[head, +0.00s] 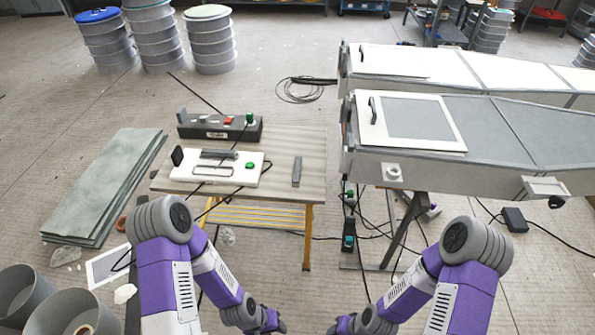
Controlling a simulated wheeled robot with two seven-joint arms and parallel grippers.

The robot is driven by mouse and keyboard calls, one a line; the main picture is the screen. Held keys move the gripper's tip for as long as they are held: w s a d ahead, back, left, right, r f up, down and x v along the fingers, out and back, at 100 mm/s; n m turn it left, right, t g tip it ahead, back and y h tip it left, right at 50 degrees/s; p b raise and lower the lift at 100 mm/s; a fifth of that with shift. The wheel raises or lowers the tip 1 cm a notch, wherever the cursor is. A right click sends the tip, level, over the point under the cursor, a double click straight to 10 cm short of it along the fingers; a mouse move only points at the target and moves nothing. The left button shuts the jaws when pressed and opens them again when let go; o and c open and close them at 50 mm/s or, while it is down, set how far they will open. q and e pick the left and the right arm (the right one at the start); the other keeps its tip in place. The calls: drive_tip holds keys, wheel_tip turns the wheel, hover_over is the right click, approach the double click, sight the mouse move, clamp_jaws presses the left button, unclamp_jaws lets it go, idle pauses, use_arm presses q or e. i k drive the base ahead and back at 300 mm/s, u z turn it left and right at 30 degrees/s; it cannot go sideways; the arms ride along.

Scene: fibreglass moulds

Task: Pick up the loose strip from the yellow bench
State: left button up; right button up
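The yellow bench (312,192) has a pale ribbed top and yellow legs, and stands ahead of me, left of centre. A short dark grey strip (297,171) lies alone near the right end of its top, pointing away from me. My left gripper (272,322) and my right gripper (338,326) are at the bottom edge of the head view, low and on the near side of the bench, well apart from the strip. Both are small and partly cut off, so their fingers cannot be made out.
A white box with a green button (215,170) and a dark control box (219,127) with cables stand on the bench, left of the strip. Long grey moulds (425,166) stand close on the right. Grey sheets (105,185) lie left. Cables cross the floor.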

sight(298, 165)
drive_tip(key=k, duration=0.4)
drive_tip(key=u, duration=1.65)
drive_tip(key=i, duration=0.75)
drive_tip(key=z, duration=1.05)
drive_tip(key=i, duration=0.9)
drive_tip(key=z, duration=0.15)
